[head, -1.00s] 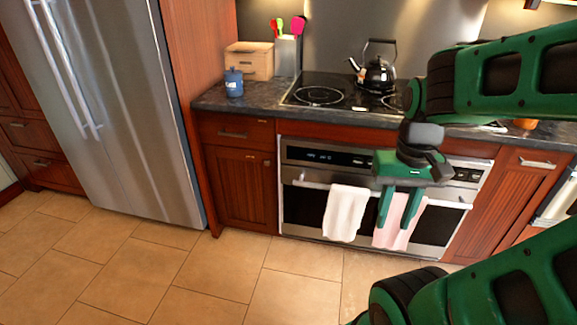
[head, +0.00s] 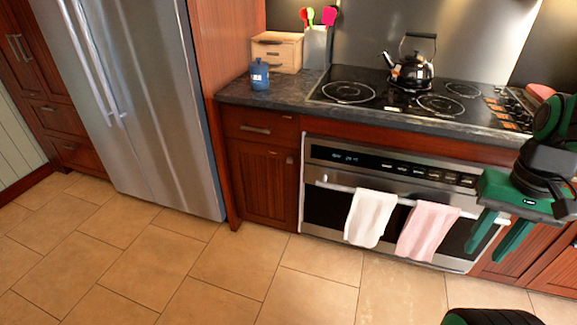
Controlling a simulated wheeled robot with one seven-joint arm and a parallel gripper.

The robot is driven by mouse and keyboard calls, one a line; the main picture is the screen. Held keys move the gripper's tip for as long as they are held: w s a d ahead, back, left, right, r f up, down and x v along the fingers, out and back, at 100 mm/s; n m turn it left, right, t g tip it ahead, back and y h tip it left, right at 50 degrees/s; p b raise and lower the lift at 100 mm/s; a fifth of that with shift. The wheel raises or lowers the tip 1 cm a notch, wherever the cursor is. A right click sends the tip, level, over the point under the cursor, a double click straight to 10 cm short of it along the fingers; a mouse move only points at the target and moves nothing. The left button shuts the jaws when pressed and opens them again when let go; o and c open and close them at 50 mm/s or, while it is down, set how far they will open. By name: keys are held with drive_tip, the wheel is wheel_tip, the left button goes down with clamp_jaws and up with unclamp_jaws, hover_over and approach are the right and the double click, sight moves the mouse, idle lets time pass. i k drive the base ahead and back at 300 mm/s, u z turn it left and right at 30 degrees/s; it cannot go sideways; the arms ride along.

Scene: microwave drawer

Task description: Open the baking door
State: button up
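The baking door (head: 323,207) is the dark-glass front of the built-in oven below the cooktop. It appears shut. Its horizontal silver handle (head: 335,186) runs along the top of the door. A white towel (head: 369,218) and a pink towel (head: 427,233) hang over the handle and cover part of the glass. My gripper (head: 497,240) is green, in front of the oven's right end and the cabinet there. Its two fingers point down and are spread apart with nothing visible between them. I cannot tell its exact distance from the handle.
The oven's control panel (head: 390,164) sits above the door. A black kettle (head: 410,72) stands on the cooktop (head: 385,97). A blue jar (head: 259,74) and a wooden box (head: 277,52) are on the counter. The tiled floor (head: 230,268) before the oven is clear. A steel fridge (head: 150,110) stands left.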

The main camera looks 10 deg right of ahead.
sight(264, 178)
drive_tip(key=z, duration=0.05)
drive_tip(key=i, duration=1)
drive_tip(key=u, duration=0.05)
